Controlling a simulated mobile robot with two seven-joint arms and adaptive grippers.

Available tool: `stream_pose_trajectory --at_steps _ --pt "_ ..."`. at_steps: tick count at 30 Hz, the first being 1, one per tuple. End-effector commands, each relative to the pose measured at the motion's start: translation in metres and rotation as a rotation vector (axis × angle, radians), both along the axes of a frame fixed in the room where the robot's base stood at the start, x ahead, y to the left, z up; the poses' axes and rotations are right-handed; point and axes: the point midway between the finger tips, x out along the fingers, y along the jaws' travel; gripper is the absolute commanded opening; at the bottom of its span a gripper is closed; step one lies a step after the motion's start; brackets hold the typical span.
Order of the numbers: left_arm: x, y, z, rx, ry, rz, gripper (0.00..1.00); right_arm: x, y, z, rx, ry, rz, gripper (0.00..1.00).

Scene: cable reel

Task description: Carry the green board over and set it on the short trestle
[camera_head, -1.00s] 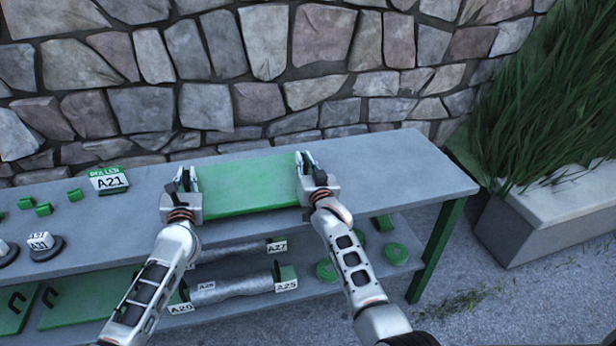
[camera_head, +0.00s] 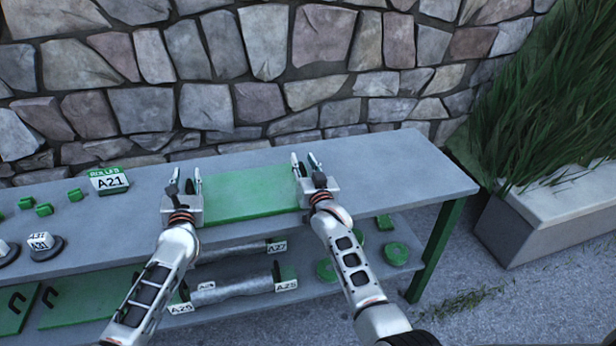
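The green board (camera_head: 250,193) lies flat on the grey bench top (camera_head: 390,175), between my two grippers. My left gripper (camera_head: 186,182) is at the board's left end, with its fingers spread apart. My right gripper (camera_head: 306,166) is at the board's right end, also with its fingers apart. Neither gripper appears to hold the board. Whether any finger still touches the board's ends is too small to tell. I cannot make out a short trestle in this view.
The lower shelf holds a grey roller (camera_head: 232,290) and green discs (camera_head: 396,253). A stone wall (camera_head: 340,60) stands behind; a planter (camera_head: 550,210) is at right.

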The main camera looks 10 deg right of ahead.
Motion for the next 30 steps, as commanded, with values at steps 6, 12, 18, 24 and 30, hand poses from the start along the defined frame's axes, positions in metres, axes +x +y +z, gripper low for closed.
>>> stream_pose_trajectory --at_steps 6,12,18,24,30 --pt "0.000 -0.001 0.000 -0.001 -0.001 -0.001 0.28 0.001 -0.002 0.002 0.057 0.007 -0.026 0.28" --pt "-0.004 -0.001 0.000 -0.001 -0.001 -0.002 0.28 0.001 -0.002 0.002 0.057 0.007 -0.026 0.28" --pt "-0.024 -0.002 -0.002 -0.005 0.001 -0.002 0.28 0.001 -0.002 0.002 0.057 0.007 -0.026 0.28" --pt "-0.050 -0.003 -0.002 -0.003 0.000 -0.002 0.28 0.001 -0.002 0.002 0.057 0.007 -0.026 0.28" --pt "-0.071 -0.003 -0.001 -0.001 -0.001 -0.001 0.28 0.001 -0.002 0.001 0.057 0.008 -0.027 0.28"
